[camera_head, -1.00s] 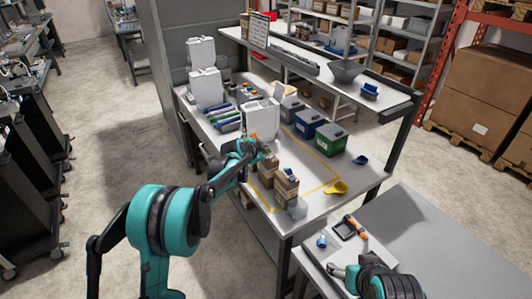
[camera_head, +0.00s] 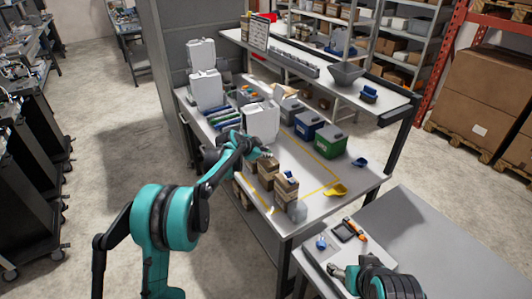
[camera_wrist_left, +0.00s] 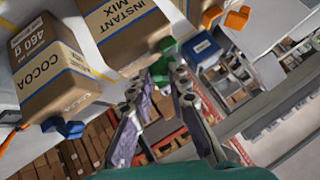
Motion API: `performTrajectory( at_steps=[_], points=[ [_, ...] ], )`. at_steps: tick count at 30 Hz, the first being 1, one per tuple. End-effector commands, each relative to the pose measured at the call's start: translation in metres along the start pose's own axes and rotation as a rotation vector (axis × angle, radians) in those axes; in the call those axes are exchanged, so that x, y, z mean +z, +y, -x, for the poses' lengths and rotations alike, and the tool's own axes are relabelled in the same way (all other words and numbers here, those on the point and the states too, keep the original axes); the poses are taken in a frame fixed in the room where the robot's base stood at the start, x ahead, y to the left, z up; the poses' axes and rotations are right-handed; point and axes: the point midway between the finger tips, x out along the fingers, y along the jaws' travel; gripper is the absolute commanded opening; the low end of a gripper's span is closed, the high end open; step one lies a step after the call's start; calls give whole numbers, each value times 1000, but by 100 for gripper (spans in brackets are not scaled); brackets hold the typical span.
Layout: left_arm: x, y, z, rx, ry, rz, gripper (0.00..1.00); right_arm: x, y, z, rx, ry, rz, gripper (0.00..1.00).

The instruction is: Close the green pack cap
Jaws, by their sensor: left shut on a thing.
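The green cap (camera_wrist_left: 166,54) shows in the left wrist view at the edge of the brown INSTANT MIX pack (camera_wrist_left: 125,28). My left gripper (camera_wrist_left: 165,72) is shut on the green cap. In the head view my left gripper (camera_head: 264,153) is at the brown pack (camera_head: 268,170), and its fingers hide most of the cap there. I cannot tell whether the cap is seated. My right gripper (camera_head: 338,270) is low over the grey side table; its jaws are too small to judge.
A brown COCOA pack (camera_wrist_left: 48,65) with a blue cap (camera_wrist_left: 64,128) stands beside the other pack. Behind are a white dispenser (camera_head: 262,122), a blue bin (camera_head: 308,124) and a green bin (camera_head: 331,144). A yellow scoop (camera_head: 337,190) lies at the right front.

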Motion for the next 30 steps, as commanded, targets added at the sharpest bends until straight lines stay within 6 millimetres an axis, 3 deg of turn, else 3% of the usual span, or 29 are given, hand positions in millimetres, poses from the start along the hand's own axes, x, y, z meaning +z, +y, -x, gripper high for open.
performTrajectory(
  at_steps=[15, 30],
  points=[
    [-1, -16, 2, 240, 0, 243, 0, -11, 0, 16, 0, 0, 0, 71],
    [-1, -18, 1, 297, 0, 298, 0, -13, 0, 18, 0, 0, 0, 71]
  ],
)
